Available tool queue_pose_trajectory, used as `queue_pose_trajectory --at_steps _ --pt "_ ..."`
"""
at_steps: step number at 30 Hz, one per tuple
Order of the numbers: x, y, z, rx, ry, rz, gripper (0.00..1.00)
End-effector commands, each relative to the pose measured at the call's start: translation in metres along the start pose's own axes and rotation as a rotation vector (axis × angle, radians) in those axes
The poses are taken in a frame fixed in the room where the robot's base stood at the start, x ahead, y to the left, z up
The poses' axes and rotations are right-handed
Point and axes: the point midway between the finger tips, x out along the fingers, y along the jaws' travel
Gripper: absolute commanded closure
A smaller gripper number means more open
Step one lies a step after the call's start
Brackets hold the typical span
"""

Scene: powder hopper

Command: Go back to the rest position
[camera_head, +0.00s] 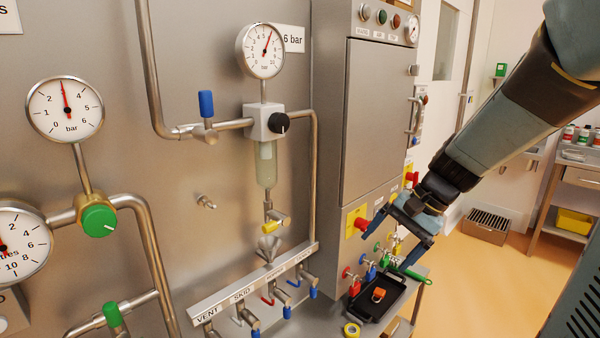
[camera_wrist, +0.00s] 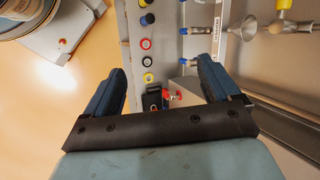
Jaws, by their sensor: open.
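My gripper (camera_head: 397,238) hangs at the end of my arm in front of the grey cabinet's right side, right of centre in the head view. Its two dark blue fingers are spread apart. In the wrist view my gripper (camera_wrist: 163,75) shows both fingers wide apart, with nothing held between them. Coloured valve handles and round fittings appear beyond the fingers there. My arm comes in from the upper right and is extended forward and down.
A black tray (camera_head: 369,312) with an orange item (camera_head: 378,295) stands below my gripper. The grey cabinet (camera_head: 375,120) and gauge panel (camera_head: 200,90) are to the left. Orange floor (camera_head: 500,270) is open at right, before a shelf unit (camera_head: 580,180).

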Motion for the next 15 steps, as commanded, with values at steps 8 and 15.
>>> queue_pose_trajectory --at_steps 8,15 --pt "-0.037 0.015 0.035 -0.263 0.179 0.154 0.11" --pt "-0.072 0.031 0.059 -0.471 0.343 0.264 0.11"
